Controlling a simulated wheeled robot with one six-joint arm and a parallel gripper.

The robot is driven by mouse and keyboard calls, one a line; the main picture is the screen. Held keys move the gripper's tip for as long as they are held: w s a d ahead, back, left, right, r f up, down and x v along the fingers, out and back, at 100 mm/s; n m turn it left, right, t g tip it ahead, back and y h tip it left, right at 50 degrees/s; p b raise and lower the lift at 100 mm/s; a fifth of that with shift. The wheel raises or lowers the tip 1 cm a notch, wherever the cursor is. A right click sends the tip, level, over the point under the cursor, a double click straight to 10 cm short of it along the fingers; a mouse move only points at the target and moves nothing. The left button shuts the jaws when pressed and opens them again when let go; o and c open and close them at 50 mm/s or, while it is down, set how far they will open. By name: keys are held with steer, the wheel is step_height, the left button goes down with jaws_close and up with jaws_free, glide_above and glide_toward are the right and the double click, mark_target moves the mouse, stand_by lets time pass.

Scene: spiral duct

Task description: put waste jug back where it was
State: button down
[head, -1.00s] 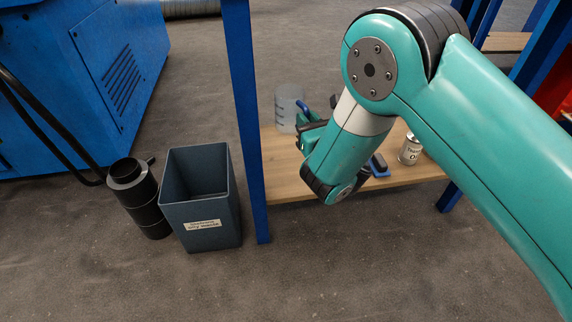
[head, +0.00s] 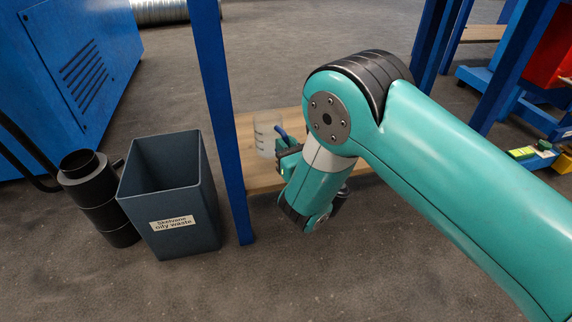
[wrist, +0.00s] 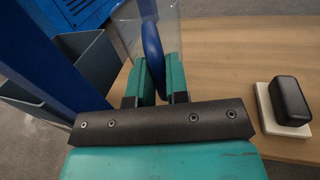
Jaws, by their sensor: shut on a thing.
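The waste jug (head: 266,136) is a clear, see-through container with a blue handle, over the wooden shelf (head: 246,126) in the head view. In the wrist view the jug (wrist: 130,32) is at the top, with its blue handle (wrist: 152,45) between my fingers. My gripper (wrist: 160,78) is shut on that handle. In the head view my gripper (head: 286,142) is partly hidden by my arm. The jug's base is cut off in the wrist view, so I cannot tell whether it touches the shelf.
A dark bin (head: 172,205) with an oily waste label stands left of the blue post (head: 215,110); a black cylinder (head: 97,197) stands beside it. In the wrist view a black block (wrist: 290,101) on a white pad (wrist: 268,110) lies on the shelf at right. Bare shelf lies between.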

step_height(320, 180, down, 4)
steer(key=b, duration=0.3)
steer(key=shift+f, duration=0.1)
steer(key=shift+r, duration=0.2)
steer(key=shift+f, duration=0.1)
steer(key=c, duration=1.5)
jaws_free()
steer(key=shift+f, duration=0.1)
steer(key=shift+c, duration=0.2)
steer(key=o, duration=0.4)
